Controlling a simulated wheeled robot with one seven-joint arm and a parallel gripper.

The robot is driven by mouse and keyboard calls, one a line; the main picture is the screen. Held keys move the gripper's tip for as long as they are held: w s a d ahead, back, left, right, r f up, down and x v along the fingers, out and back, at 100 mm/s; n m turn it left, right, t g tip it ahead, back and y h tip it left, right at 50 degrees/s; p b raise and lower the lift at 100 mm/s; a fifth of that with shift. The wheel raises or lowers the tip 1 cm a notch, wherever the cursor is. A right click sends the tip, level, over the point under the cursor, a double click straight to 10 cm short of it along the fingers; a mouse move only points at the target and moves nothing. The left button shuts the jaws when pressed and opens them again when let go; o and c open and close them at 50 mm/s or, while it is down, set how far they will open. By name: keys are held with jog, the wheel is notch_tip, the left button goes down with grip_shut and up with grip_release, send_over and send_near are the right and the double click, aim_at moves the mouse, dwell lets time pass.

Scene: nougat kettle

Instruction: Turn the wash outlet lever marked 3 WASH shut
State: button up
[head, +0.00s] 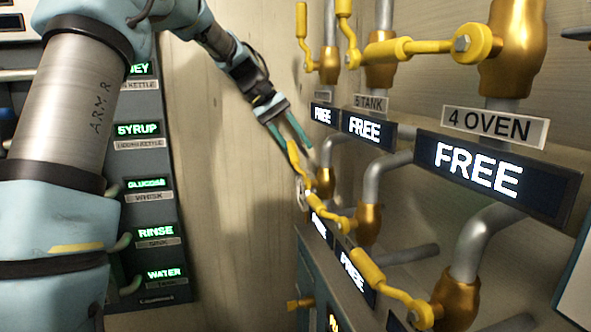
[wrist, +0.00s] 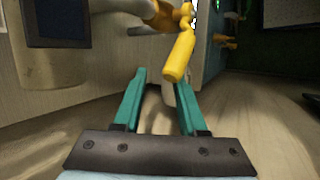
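My gripper (head: 296,146) is open beside the yellow lever handle (head: 293,153) of the farthest lower valve (head: 325,182). In the wrist view, the two teal fingers of my gripper (wrist: 161,76) stand apart with nothing clamped. The yellow handle (wrist: 178,58) shows just beyond the fingertips, nearer the right finger; I cannot tell whether they touch. In the head view, this handle points up and slightly left from its pivot. The 3 WASH marking is not readable, so I cannot confirm which lever carries it. The display below (head: 318,228) is too oblique to read.
Two nearer lower levers (head: 369,266) have yellow handles slanting up to the left. Above, valves with yellow levers (head: 420,46) sit over FREE displays marked 5 TANK (head: 364,125) and 4 OVEN (head: 480,170). Pipes project around them. A label panel (head: 150,185) stands left.

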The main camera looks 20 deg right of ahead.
jog(key=shift+r, duration=0.9)
